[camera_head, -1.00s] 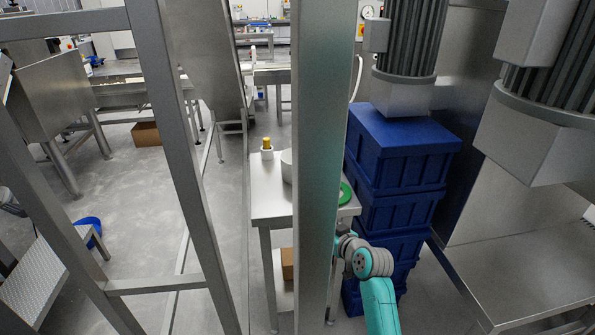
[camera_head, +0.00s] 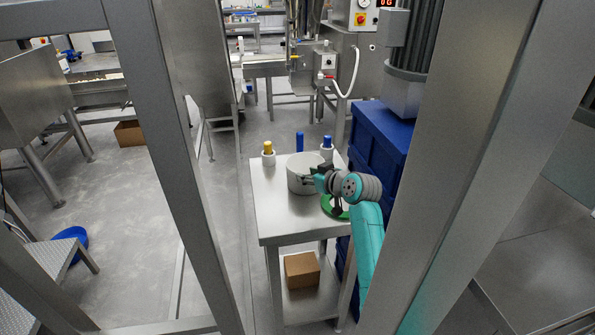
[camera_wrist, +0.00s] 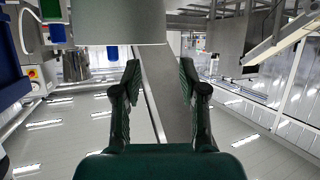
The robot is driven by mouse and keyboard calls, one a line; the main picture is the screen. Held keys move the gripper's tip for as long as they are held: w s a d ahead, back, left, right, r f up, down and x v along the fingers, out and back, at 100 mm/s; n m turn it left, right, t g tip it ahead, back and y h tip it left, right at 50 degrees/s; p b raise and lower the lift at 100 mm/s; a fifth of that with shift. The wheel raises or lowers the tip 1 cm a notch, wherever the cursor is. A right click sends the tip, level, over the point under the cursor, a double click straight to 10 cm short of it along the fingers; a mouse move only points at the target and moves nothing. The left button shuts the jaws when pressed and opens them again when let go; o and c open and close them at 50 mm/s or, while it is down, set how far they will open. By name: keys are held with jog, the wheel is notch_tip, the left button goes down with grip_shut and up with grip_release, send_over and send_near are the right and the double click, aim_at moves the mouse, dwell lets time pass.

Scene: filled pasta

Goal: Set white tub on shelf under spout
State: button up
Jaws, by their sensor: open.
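The white tub (camera_head: 300,176) stands upright on the steel table (camera_head: 275,215), left of my gripper (camera_head: 315,180) in the head view. My gripper's fingers are by the tub's right side; whether they touch it cannot be told there. In the wrist view the two dark green fingers (camera_wrist: 160,85) are spread apart with nothing between them. The pale wall of the tub (camera_wrist: 115,22) is at the top of that view, left of centre and outside the gap. A steel machine (camera_head: 312,75) stands at the back; I cannot make out the spout or its shelf for certain.
A yellow-capped bottle (camera_head: 268,156), a blue item (camera_head: 300,141) and a blue-capped bottle (camera_head: 327,147) stand around the tub. A green round thing (camera_head: 328,207) lies beneath my arm. Blue crates (camera_head: 377,130) stand right of the table. Steel posts (camera_head: 445,170) cross the head view.

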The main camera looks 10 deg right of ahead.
jog(key=r+x, duration=0.1)
jog(key=x, duration=0.5)
send_over(291, 188)
jog(key=shift+w+f, duration=0.2)
jog(key=shift+f, duration=0.5)
jog(key=shift+w+f, duration=0.15)
jog(key=shift+f, duration=0.55)
grip_shut()
